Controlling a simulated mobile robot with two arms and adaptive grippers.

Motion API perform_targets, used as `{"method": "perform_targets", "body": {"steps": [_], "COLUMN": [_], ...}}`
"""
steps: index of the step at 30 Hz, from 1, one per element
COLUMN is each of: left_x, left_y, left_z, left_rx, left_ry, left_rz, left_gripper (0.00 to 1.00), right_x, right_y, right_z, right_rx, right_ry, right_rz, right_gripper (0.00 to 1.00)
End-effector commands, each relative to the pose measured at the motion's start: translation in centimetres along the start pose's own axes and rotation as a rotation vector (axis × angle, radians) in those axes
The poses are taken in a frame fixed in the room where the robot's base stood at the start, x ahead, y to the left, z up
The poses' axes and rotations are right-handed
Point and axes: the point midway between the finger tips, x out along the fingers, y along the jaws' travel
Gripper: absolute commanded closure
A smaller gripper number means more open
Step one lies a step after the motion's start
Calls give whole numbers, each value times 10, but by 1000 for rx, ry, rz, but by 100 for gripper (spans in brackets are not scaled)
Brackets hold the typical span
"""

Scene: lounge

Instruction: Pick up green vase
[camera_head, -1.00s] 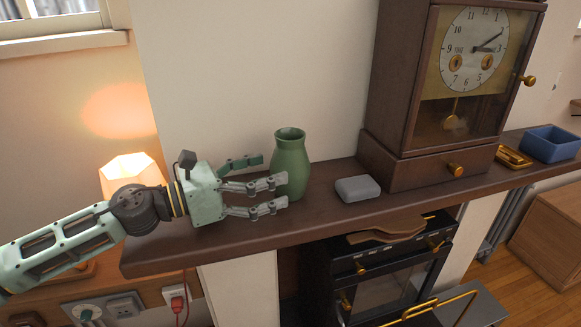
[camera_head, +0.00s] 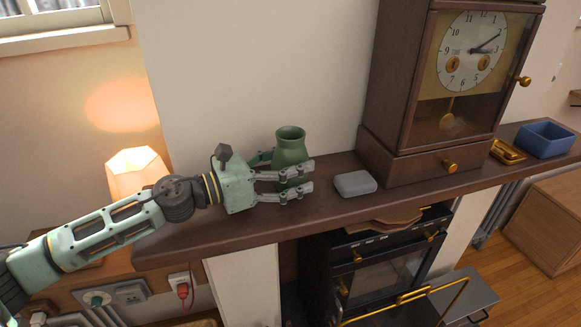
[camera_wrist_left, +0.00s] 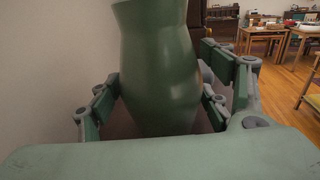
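The green vase (camera_head: 290,148) stands upright on the dark wooden mantel shelf (camera_head: 225,226). My left gripper (camera_head: 295,172) is level with its lower body, with fingers on both sides. Two grey-tipped fingers pass in front of the vase, and another finger goes behind it, its tip hidden. In the left wrist view the vase (camera_wrist_left: 158,70) fills the middle between the spread fingers. The fingers look open around it; whether any touches it is unclear. My right gripper is not in view.
A grey box (camera_head: 355,184) lies on the shelf just right of the vase. A wooden clock (camera_head: 407,110) stands further right, then a brass tray (camera_head: 507,151) and a blue box (camera_head: 545,140). A wall is close behind the vase. A lit lamp (camera_head: 137,172) is at left.

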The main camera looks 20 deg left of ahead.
Motion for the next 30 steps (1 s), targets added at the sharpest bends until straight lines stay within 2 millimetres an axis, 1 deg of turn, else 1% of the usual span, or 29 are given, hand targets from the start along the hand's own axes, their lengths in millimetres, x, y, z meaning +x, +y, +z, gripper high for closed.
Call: {"method": "perform_targets", "body": {"steps": [1,2,16,25,30], "left_x": [0,0,0,0,0], "left_y": [0,0,0,0,1], "left_z": [0,0,0,4,14], "left_rx": [0,0,0,2,6], "left_ry": [0,0,0,-3,-4], "left_rz": [0,0,0,0,0], "left_gripper": [36,39,80,80,80], "right_x": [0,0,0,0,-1], "right_y": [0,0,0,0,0], "right_z": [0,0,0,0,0], "right_rx": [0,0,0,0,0], "right_ry": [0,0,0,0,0], "right_rz": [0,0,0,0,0], "right_gripper": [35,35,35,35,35]}}
